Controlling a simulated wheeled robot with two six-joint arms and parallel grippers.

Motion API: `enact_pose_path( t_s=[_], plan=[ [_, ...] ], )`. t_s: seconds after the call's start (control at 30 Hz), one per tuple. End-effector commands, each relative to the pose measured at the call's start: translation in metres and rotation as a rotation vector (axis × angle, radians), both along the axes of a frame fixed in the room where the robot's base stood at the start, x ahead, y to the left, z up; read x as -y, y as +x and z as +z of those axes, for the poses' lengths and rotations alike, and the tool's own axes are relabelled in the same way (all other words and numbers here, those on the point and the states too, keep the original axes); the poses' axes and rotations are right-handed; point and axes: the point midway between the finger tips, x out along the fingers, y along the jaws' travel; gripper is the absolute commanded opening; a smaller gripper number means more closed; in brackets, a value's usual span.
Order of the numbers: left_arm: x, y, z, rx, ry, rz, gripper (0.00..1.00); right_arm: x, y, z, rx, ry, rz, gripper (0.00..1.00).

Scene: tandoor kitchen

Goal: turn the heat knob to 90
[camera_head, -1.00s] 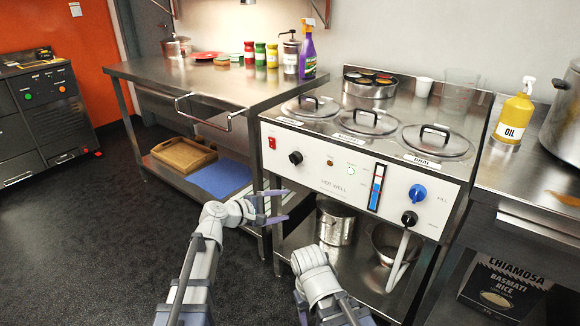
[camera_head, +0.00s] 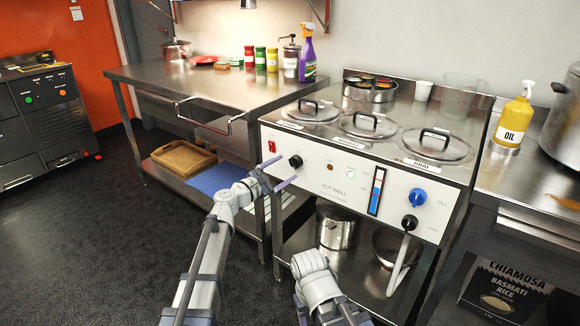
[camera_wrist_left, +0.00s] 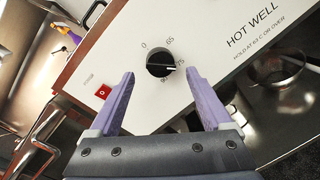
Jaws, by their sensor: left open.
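The black round heat knob (camera_head: 295,161) is on the left of the white HOT WELL panel (camera_head: 333,203), right of the red switch. In the left wrist view the knob (camera_wrist_left: 160,63) has marks 0, 65, 75 and 90 around it, and its white line points towards 75. My left gripper (camera_head: 281,174) is open just in front of the panel, near the knob. My right gripper is out of view; only part of that arm shows.
The red switch (camera_wrist_left: 103,91) is left of the knob. A blue knob (camera_head: 417,196) and a black drain handle (camera_head: 409,222) are at the panel's right. Lidded pans (camera_head: 370,125) sit on top. A steel table (camera_head: 185,85) stands left. The floor in front is clear.

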Motion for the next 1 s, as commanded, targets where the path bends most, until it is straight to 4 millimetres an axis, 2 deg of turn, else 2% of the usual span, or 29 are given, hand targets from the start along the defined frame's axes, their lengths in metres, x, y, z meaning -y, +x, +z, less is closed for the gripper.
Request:
enact_pose_path(
  t_s=[0.03,0.2,0.5,1.0],
  plan=[
    [0.007,0.009,0.000,0.000,0.000,-0.002,0.83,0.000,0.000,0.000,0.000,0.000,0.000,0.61],
    [0.020,0.024,0.000,0.001,0.001,-0.001,0.83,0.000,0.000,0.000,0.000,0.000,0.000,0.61],
    [0.023,0.026,0.000,0.001,0.001,0.000,0.83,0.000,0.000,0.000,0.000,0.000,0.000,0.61],
    [0.023,0.026,0.000,0.001,0.001,0.000,0.27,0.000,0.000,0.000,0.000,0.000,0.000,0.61]
  ],
)
